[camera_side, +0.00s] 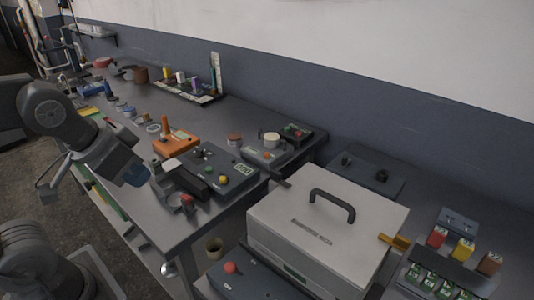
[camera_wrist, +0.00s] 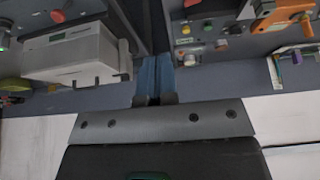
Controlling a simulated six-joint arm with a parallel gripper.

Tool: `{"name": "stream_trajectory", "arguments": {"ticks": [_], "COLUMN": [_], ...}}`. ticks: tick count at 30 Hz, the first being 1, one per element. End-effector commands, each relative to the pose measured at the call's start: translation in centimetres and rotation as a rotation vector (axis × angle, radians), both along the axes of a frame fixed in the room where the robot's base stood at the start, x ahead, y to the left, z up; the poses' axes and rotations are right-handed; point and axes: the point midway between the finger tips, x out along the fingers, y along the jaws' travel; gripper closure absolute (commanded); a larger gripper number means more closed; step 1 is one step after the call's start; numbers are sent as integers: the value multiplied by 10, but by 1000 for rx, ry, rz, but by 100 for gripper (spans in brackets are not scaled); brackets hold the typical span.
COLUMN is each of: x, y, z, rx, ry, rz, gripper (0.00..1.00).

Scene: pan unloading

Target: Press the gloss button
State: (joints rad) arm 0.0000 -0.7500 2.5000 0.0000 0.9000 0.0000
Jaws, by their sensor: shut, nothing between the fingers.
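My gripper (camera_side: 132,172) is at the left in the side view, above the front edge of the bench, with bluish fingers together. In the wrist view the gripper (camera_wrist: 153,68) shows its blue fingers closed and empty. A dark instrument box (camera_side: 205,168) with a green display, a yellow button (camera_side: 222,180) and other small knobs lies to its right. The wrist view shows the box's yellow button (camera_wrist: 186,30) and green display (camera_wrist: 183,41) ahead and right of the fingers. The labels are too small to read, so I cannot tell which button is gloss. The fingers appear apart from the box.
An orange device (camera_side: 175,143) stands behind the dark box. A red knob (camera_side: 187,199) is near the bench's front edge. A large pale handled case (camera_side: 325,235) is at the right. A red button (camera_side: 231,268) sits on a dark box before it.

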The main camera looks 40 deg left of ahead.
Motion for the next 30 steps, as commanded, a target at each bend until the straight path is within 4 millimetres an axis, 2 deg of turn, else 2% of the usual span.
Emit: {"name": "stream_trajectory", "arguments": {"ticks": [12, 17, 20, 23, 30], "x": [1, 16, 40, 74, 164], "y": [0, 3, 6, 11, 23], "z": [0, 6, 14, 23, 30], "rx": [0, -9, -25, -52, -131], "ry": [0, -10, -28, -55, -138], "rz": [2, 45, 111, 200, 410], "gripper": [100, 100, 100, 100, 100]}}
